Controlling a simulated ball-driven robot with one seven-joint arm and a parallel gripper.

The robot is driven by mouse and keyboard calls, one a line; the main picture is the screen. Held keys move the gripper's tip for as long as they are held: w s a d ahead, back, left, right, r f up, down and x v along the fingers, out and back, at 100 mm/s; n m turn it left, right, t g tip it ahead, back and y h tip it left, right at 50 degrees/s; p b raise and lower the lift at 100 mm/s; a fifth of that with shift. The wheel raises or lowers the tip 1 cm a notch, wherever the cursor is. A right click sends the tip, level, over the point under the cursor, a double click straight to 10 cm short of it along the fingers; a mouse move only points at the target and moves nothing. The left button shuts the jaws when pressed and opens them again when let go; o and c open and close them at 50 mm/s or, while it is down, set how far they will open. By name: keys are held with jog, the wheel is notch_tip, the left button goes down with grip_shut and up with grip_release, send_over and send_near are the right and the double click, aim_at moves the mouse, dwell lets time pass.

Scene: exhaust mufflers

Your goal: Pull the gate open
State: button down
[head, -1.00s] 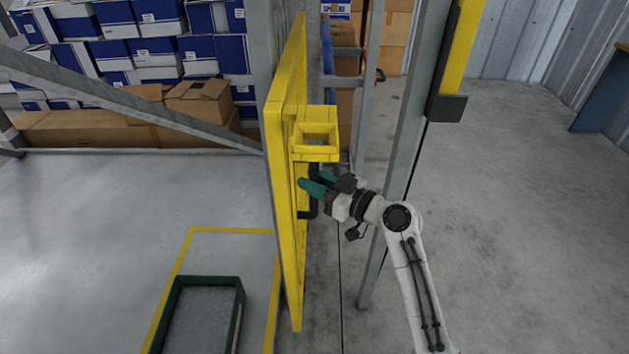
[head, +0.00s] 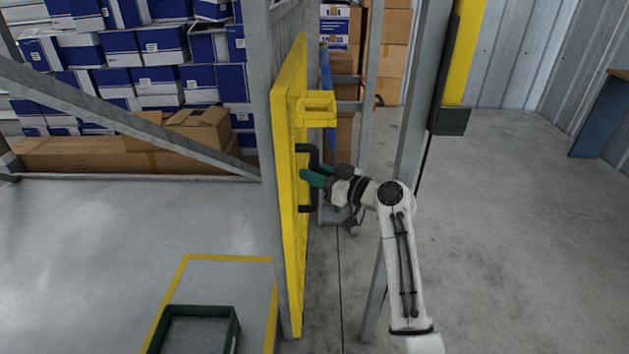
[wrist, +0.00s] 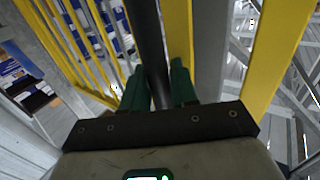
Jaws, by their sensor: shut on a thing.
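The yellow gate (head: 290,200) stands nearly edge-on in the middle of the head view, beside a grey post. A black bar handle (head: 304,148) is on its right side, below a yellow box-shaped bracket (head: 315,107). My gripper (head: 314,178) has its green fingers at the handle. In the wrist view the green fingers (wrist: 159,88) are on either side of the dark handle bar (wrist: 148,40), shut on it. The exact contact is partly hidden.
A dark green tray (head: 237,330) lies on the floor left of the gate. Blue-and-white boxes (head: 140,50) are stacked behind. Open floor (head: 510,230) is at right.

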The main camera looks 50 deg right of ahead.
jog(key=c, duration=1)
grip_release()
jog(key=s, duration=0.7)
jog(key=s+p, duration=0.1)
jog(key=s, duration=0.2)
jog(key=shift+s+d, duration=0.35)
jog(key=shift+s, duration=0.05)
